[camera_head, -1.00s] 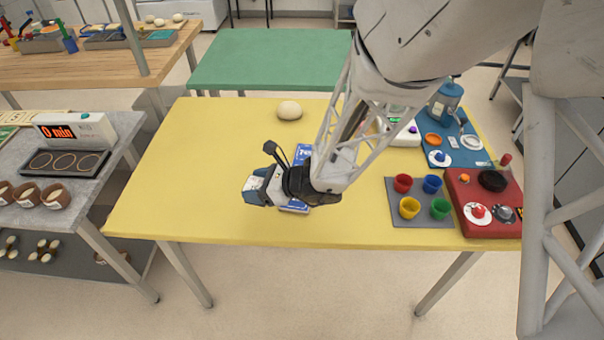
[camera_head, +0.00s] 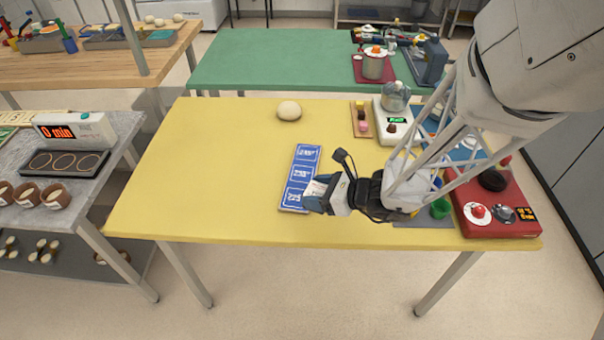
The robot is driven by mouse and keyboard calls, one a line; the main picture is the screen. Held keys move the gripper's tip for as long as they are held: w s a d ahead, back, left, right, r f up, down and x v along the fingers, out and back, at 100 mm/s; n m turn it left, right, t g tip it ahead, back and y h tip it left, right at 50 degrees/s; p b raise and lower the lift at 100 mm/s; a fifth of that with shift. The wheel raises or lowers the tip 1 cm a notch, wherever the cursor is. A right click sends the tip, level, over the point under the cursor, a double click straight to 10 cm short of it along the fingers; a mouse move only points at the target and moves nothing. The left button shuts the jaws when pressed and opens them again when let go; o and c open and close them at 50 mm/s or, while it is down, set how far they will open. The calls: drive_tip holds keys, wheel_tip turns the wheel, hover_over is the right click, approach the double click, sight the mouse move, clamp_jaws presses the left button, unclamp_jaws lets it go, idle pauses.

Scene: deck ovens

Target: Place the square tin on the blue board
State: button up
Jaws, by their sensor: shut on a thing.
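A long blue board (camera_head: 299,172) with white printed panels lies on the yellow table, left of my gripper. My gripper (camera_head: 316,195) is low over the table, its tip at the right edge of the board's near end in this view. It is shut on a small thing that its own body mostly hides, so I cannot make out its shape. I see no square tin clearly elsewhere. I cannot tell whether the held thing touches the board.
A pale dough ball (camera_head: 289,110) sits on the yellow table (camera_head: 200,180) behind the board. A white scale (camera_head: 396,128), a green cup (camera_head: 440,208) and a red tray (camera_head: 510,222) with small items stand on the right. The table's left side is clear.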

drive_tip(key=shift+s+d, duration=0.15)
drive_tip(key=shift+d, duration=0.25)
hover_over(302, 174)
drive_tip(key=shift+f, duration=0.75)
idle(0.3)
drive_tip(key=shift+f, duration=0.1)
drive_tip(key=shift+f, duration=1.65)
drive_tip(key=shift+f, duration=0.1)
